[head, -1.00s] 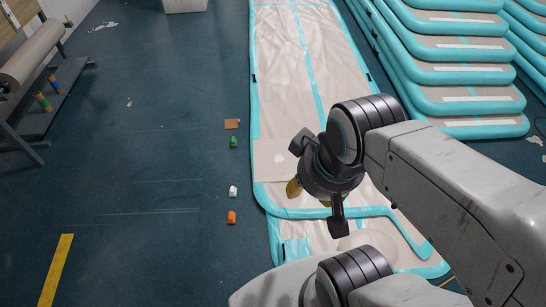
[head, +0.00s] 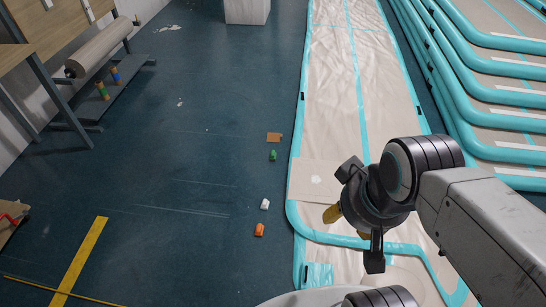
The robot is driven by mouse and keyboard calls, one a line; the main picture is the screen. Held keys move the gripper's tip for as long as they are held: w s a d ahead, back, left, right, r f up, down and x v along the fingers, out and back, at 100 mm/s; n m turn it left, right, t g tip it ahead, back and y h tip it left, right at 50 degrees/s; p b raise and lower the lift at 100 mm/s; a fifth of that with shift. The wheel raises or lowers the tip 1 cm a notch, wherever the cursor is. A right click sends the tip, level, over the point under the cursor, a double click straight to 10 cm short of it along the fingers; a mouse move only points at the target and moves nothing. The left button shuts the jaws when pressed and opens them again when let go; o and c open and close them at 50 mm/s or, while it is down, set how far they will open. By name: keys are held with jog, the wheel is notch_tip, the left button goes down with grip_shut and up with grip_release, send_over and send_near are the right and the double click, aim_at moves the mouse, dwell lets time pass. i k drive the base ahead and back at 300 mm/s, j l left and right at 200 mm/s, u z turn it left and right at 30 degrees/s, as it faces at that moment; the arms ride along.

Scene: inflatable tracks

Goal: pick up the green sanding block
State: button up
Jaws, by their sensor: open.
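In the head view, a small green sanding block (head: 273,155) lies on the dark blue-green floor, left of the inflatable track. It sits just in front of a flat brown piece. My gripper (head: 348,224) is at the right, above the near end of the track, well to the right of the green block and apart from it. Its yellowish fingers are partly hidden by the dark wrist. The gripper is open, and nothing shows in it.
A brown piece (head: 274,137), a white block (head: 265,204) and an orange block (head: 259,230) lie nearby on the floor. The track (head: 330,80) runs along the right, with stacked tracks (head: 510,95) beyond. A rack with a roll (head: 100,50) stands left. Floor between is clear.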

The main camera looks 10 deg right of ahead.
aim_at(273, 155)
jog(key=k+j, duration=0.15)
jog(key=k, duration=0.35)
jog(key=i+j, duration=0.1)
jog(key=j, duration=1.2)
jog(key=i+j, duration=0.15)
jog(key=j, duration=0.5)
jog(key=i+j, duration=1.3)
jog(key=i, duration=0.2)
jog(key=i+l, duration=0.1)
jog(key=i, duration=1.75)
jog(key=i+l, duration=1.15)
jog(key=l+z, duration=0.05)
jog(key=l, duration=0.1)
